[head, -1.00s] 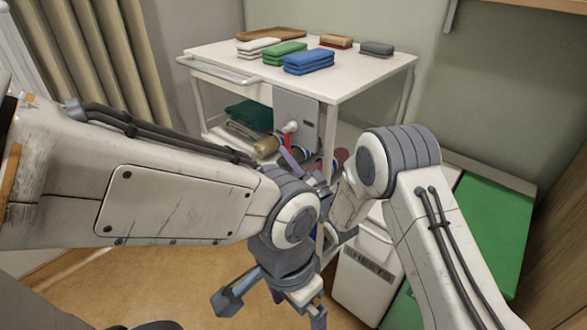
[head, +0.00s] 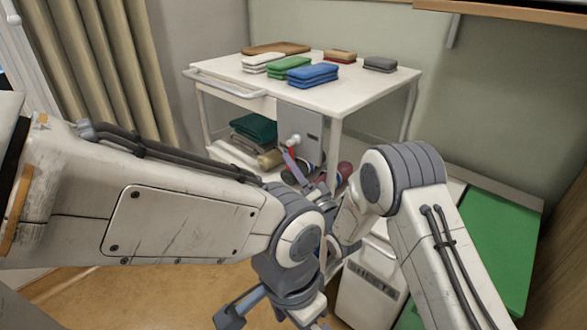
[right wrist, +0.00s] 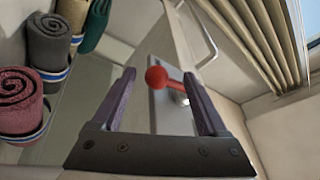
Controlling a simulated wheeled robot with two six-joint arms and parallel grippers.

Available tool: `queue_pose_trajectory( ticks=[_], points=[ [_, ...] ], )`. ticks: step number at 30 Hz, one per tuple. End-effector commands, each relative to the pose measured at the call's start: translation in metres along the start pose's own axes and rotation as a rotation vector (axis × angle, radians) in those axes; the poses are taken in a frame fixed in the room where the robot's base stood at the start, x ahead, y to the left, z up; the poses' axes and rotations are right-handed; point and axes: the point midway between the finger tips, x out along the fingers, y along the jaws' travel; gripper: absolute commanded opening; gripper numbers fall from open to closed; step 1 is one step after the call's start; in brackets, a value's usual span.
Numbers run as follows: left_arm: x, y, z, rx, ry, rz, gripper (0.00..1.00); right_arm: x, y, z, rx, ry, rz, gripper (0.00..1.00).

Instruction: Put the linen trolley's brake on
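The linen trolley (head: 350,88) is white and carries a grey panel (head: 311,124) on its front. A brake lever with a white pivot (head: 294,140) and red arm is mounted there. In the head view the red arm (head: 289,154) points down from the pivot. The right wrist view shows its red ball knob (right wrist: 156,77) between the two purple fingers of my right gripper (right wrist: 158,92), with gaps on both sides. My right gripper (head: 298,168) is open just below the lever in the head view. My left gripper (head: 272,318) is open and empty at the bottom edge, partly cut off.
A white cabinet (head: 368,290) and a green surface (head: 488,235) stand at right. Curtains (head: 100,75) hang at left.

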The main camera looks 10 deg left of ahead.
Motion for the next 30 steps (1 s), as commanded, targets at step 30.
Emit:
queue_pose_trajectory(
  ticks=[30],
  points=[
    [-0.012, 0.001, -0.001, 0.000, 0.000, 0.000, 1.00, -0.104, 0.001, 0.000, 0.000, -0.002, 0.002, 0.76]
  ],
)
